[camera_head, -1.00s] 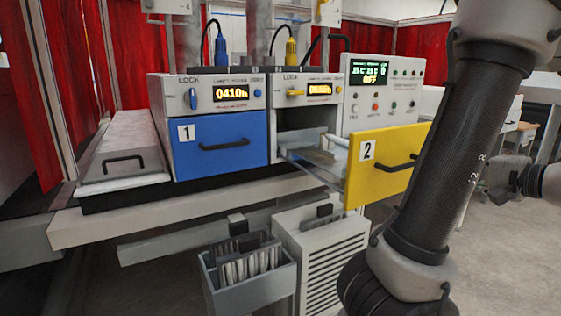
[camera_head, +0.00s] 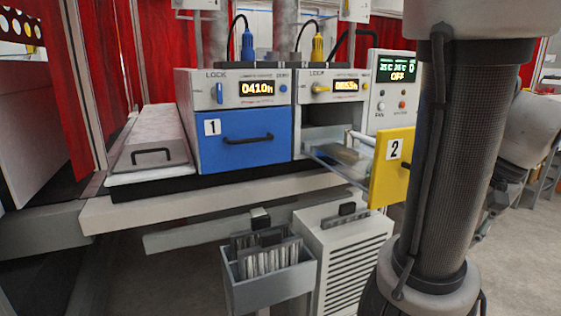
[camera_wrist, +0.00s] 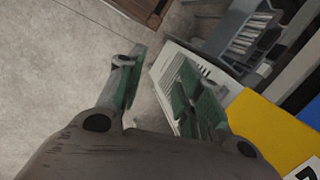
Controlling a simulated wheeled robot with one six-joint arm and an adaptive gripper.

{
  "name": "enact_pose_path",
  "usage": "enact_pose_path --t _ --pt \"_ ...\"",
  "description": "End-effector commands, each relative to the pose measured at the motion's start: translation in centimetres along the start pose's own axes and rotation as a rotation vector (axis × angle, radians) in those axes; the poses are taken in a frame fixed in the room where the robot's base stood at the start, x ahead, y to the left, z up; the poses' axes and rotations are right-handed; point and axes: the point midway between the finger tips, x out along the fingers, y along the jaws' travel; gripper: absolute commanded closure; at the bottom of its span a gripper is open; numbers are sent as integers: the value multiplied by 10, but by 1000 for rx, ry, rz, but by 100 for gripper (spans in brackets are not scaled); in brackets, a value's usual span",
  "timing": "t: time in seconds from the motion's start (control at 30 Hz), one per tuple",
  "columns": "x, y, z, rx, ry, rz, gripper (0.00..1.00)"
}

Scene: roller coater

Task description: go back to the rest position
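My gripper (camera_wrist: 160,82) shows in the wrist view with its two green-padded fingers apart and nothing between them. It points down past the yellow drawer front (camera_wrist: 262,125), with floor and a vented white box behind the fingers. In the head view my arm stands upright at the right and the gripper is out of frame. The yellow drawer 2 (camera_head: 388,170) is pulled open, partly hidden by my arm. The blue drawer 1 (camera_head: 245,142) is shut.
A grey bin (camera_head: 268,282) holding several dark plates and the vented white box (camera_head: 345,245) stand below the bench edge (camera_head: 200,203). A control panel (camera_head: 398,88) is behind my arm. Open floor (camera_wrist: 50,70) lies left in the wrist view.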

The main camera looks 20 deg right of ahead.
Motion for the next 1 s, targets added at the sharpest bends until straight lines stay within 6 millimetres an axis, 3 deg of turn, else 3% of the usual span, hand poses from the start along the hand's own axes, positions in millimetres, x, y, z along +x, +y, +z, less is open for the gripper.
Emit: enact_pose_path --t 0.27,0.4,0.6,0.8,1.0 --pt "-13 -64 20 -567 155 179 65" --pt "-17 -100 42 -852 212 180 65" --pt "-19 -142 85 -1144 244 98 65" --pt "-18 -159 106 -1269 236 57 65" --pt "-17 -160 108 -1280 232 56 65"
